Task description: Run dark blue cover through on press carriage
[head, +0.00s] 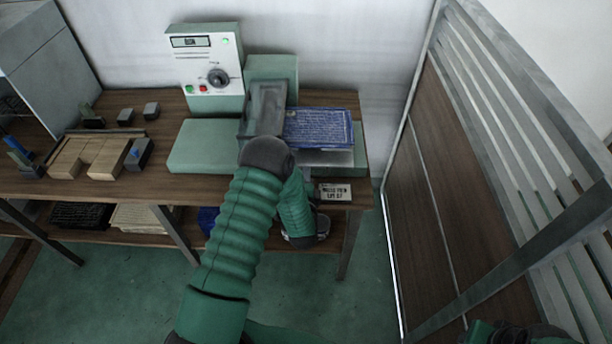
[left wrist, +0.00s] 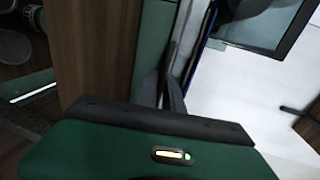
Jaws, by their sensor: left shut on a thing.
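The dark blue cover (head: 320,126), with pale printed lines, lies flat on the press carriage (head: 330,157), a pale plate on the right part of the green press bed (head: 205,150). A grey tilted block (head: 267,108) stands just left of the cover. My left arm rises from below and bends down at the bench's front. My left gripper (head: 307,178) is at the carriage's front edge, partly hidden by my arm. In the left wrist view its fingers (left wrist: 172,95) are shut at a narrow part beside the carriage; the exact grip is hard to see.
A control box (head: 207,65) with a dial stands behind the press. Wooden blocks (head: 92,155) and small grey pieces lie on the bench at left. A small sign (head: 335,192) hangs at the front edge. A slatted partition (head: 480,150) closes the right side.

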